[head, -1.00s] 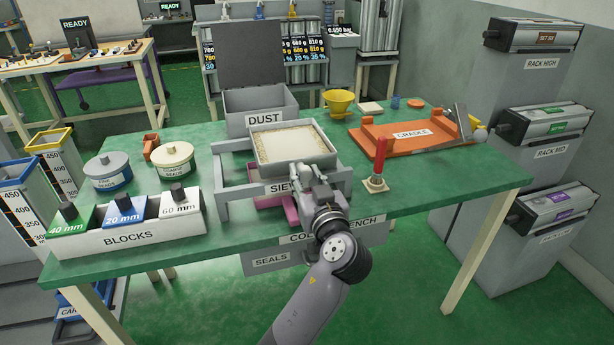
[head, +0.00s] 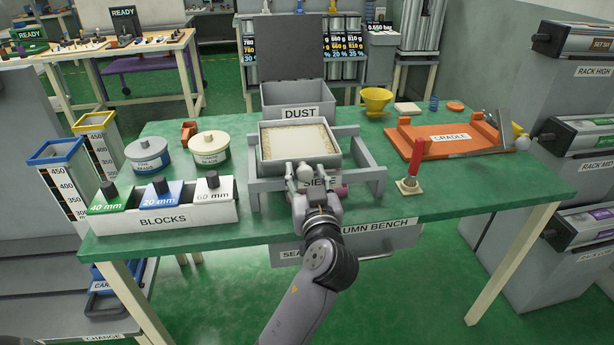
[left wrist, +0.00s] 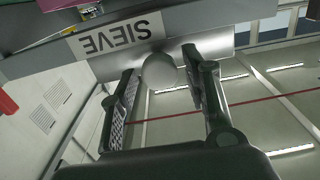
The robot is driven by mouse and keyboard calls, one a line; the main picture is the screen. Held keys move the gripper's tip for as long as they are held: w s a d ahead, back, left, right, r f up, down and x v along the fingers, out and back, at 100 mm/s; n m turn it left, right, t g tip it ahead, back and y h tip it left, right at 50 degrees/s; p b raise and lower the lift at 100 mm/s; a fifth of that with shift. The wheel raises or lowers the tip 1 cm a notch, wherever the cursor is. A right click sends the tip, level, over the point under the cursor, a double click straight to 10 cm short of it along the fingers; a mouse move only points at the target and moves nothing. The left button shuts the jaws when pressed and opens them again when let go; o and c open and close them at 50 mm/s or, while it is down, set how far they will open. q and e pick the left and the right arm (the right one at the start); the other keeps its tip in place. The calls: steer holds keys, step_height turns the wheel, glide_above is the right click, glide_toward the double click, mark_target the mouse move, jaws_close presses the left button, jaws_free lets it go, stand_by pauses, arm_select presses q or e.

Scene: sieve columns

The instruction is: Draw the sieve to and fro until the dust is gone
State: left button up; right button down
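The sieve (head: 299,141) is a grey square tray on a grey frame (head: 371,172) labelled SIEVE. Pale material fills its middle, with tan grains along the edges. The sieve sits toward the frame's left side, with a gap on the right. My left gripper (head: 304,176) is at its front. A pink item (head: 341,190) shows partly under the sieve. My right gripper is not in view.
The open DUST box (head: 299,100) stands behind the sieve. The BLOCKS tray (head: 163,219) and two lidded tubs (head: 210,150) are on the left. A red upright handle (head: 415,160) and the orange cradle (head: 450,138) are on the right.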

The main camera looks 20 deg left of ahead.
arm_select(q)
steer(key=shift+o, duration=0.2)
steer(key=shift+d, duration=0.1)
steer(key=v, duration=0.7)
steer(key=shift+s, duration=0.2)
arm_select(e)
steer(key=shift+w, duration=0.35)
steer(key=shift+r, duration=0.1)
